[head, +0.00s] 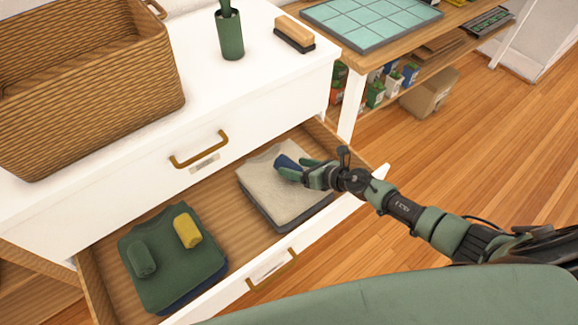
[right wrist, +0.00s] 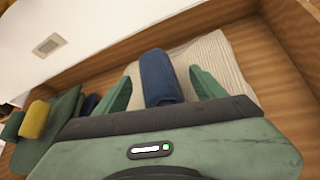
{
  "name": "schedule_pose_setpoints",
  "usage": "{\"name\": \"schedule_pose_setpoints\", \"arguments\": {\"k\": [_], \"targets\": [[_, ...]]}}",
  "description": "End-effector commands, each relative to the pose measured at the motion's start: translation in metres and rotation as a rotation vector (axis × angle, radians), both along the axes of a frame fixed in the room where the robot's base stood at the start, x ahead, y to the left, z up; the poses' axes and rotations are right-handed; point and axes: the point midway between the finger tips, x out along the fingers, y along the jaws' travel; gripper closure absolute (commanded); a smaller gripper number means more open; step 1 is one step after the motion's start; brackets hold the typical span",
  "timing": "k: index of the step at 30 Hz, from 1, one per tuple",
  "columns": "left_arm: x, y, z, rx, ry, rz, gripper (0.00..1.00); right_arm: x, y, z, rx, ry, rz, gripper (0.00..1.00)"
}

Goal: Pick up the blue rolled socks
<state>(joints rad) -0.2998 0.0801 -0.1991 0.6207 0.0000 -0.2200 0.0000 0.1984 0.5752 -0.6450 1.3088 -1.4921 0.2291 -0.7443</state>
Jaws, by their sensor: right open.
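The blue rolled socks (head: 287,162) lie on a folded beige cloth (head: 258,192) in the right part of an open drawer. In the right wrist view, the socks (right wrist: 160,78) sit between the two green fingers of my right gripper (right wrist: 160,88), with a gap visible on each side. My right gripper (head: 302,173) is open, low over the cloth, and hides part of the socks in the head view. My left gripper is not in view.
The drawer's left part holds folded green clothing (head: 165,275) with a yellow roll (head: 187,230) and a green roll (head: 140,259). A wicker basket (head: 90,95), green cup (head: 230,38) and brush (head: 294,34) stand on the white dresser. The drawer's middle floor is bare.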

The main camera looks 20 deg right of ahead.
Motion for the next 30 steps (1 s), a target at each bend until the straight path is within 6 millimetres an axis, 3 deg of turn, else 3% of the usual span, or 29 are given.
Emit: {"name": "schedule_pose_setpoints", "arguments": {"k": [2,11,17,30], "targets": [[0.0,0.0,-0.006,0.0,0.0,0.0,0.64,0.007,0.005,-0.008,0.001,0.001,-0.001,0.3],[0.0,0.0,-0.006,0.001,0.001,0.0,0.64,0.011,0.008,-0.009,0.0,0.001,-0.001,0.3],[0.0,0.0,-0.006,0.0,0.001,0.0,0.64,0.011,0.008,-0.009,0.0,0.001,-0.001,0.8],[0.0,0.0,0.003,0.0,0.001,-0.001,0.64,0.011,0.008,0.002,0.0,0.0,0.0,0.8]]}}
